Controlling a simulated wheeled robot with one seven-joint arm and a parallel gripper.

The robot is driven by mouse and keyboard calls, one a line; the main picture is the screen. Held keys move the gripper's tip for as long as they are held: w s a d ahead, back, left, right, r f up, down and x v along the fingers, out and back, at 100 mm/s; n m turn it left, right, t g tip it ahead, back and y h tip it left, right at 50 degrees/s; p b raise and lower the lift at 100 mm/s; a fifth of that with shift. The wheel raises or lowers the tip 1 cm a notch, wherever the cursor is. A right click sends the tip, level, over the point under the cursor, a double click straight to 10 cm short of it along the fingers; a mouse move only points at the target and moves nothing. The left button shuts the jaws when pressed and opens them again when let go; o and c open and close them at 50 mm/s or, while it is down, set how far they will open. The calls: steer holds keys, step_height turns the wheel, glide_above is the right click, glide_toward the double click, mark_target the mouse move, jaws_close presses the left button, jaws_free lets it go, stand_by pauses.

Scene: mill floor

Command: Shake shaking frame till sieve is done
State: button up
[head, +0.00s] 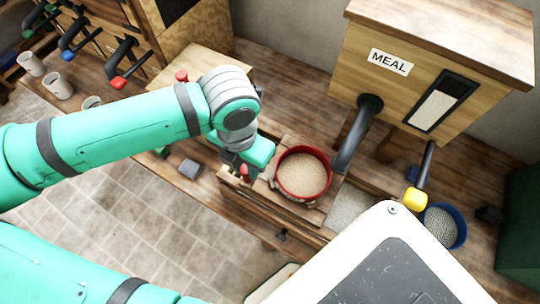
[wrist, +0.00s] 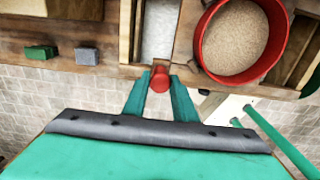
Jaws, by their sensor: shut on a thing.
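The red round sieve (head: 304,174) holds tan meal and sits in the wooden shaking frame (head: 329,192) on the bench. In the wrist view the sieve (wrist: 203,45) is at the upper right, partly cut off, its meal surface fairly even. My gripper (wrist: 160,84) is shut on a red knob (wrist: 160,78) at the front side of the frame, with one green finger on each side.
A wooden MEAL bin (head: 430,60) with a dark spout stands behind, the spout ending near the sieve. A blue container (head: 459,228) of pale grains and a yellow-ended lever (head: 415,199) are at the right. Green and grey blocks (wrist: 87,56) lie on the bench at left.

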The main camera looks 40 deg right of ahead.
steer(key=shift+s+d, duration=0.3)
steer(key=shift+s, duration=0.4)
steer(key=shift+w, duration=0.1)
steer(key=w+a, duration=0.3)
steer(key=w, duration=0.5)
steer(key=shift+w+a, duration=0.35)
steer(key=shift+w, duration=0.05)
steer(key=shift+s, duration=0.1)
steer(key=s+d, duration=0.1)
steer(key=s, duration=0.2)
steer(key=s+d, duration=0.1)
steer(key=s, duration=0.2)
steer(key=s+d, duration=0.1)
steer(key=s, duration=0.1)
steer(key=shift+s+d, duration=0.3)
steer(key=shift+s, duration=0.1)
steer(key=shift+w, duration=0.1)
